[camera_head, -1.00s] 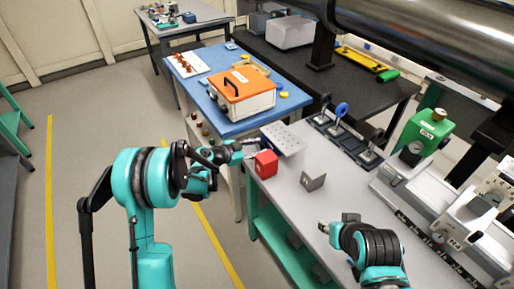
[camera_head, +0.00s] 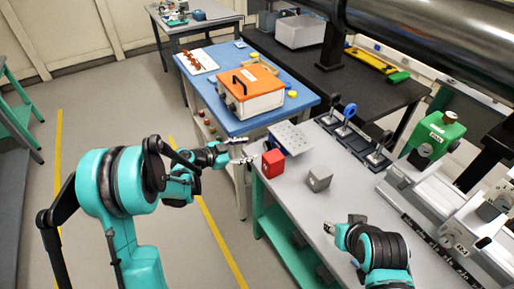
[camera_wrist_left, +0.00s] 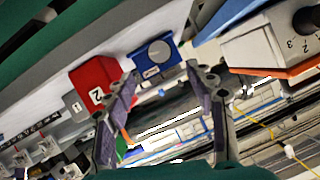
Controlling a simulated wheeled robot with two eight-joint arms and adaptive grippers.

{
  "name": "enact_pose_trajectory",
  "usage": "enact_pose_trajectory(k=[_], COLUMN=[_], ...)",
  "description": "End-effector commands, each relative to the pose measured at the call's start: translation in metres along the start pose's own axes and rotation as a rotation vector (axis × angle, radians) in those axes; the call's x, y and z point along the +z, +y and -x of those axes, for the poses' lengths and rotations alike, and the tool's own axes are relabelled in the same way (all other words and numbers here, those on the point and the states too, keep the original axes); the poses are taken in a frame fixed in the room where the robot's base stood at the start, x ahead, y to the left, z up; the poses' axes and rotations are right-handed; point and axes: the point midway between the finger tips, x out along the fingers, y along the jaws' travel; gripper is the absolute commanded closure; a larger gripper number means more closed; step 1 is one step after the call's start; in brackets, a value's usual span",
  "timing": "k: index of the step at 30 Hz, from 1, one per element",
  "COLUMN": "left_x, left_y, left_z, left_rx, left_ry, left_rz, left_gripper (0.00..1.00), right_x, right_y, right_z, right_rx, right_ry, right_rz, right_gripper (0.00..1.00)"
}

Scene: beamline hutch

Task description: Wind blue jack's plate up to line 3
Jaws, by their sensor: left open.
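The jack's perforated grey plate (camera_head: 290,138) lies at the left back corner of the grey bench in the head view; the body below is mostly hidden there. In the left wrist view, a blue face with a round grey disc (camera_wrist_left: 159,51), apparently the blue jack, is ahead of the fingers. I cannot read any height lines on it. My left gripper (camera_head: 248,150) is open and empty, left of the jack and apart from it; its spread fingers also show in the wrist view (camera_wrist_left: 163,75). My right gripper (camera_head: 336,231) is over the bench front; its fingers are unclear.
A red block (camera_head: 273,163) and a grey block (camera_head: 319,178) stand beside the jack. An orange-topped box (camera_head: 252,88) sits on the blue-topped table behind. Mounted optics (camera_head: 348,112) and a green device (camera_head: 437,135) are further right.

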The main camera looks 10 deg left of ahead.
Motion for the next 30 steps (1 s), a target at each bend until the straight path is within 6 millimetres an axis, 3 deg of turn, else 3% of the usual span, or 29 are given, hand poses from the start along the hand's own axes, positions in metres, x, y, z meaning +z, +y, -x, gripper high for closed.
enact_pose_trajectory(k=[6, 17, 30], left_x=[0.000, 0.000, 0.028], left_y=[0.000, 0.000, -0.004], left_z=[0.025, 0.027, -0.017], left_rx=[-0.001, 0.000, 0.005], left_ry=[0.000, 0.002, 0.320], left_rz=[0.000, 0.000, 0.002], left_gripper=[0.45, 0.45, 0.45], right_x=[0.000, 0.000, -0.002], right_y=[0.000, 0.000, 0.000], right_z=[0.000, 0.000, 0.003], right_rx=[0.000, 0.000, 0.000], right_ry=[0.000, 0.000, 0.000], right_rz=[0.000, 0.000, 0.000], right_gripper=[0.60, 0.60, 0.60])
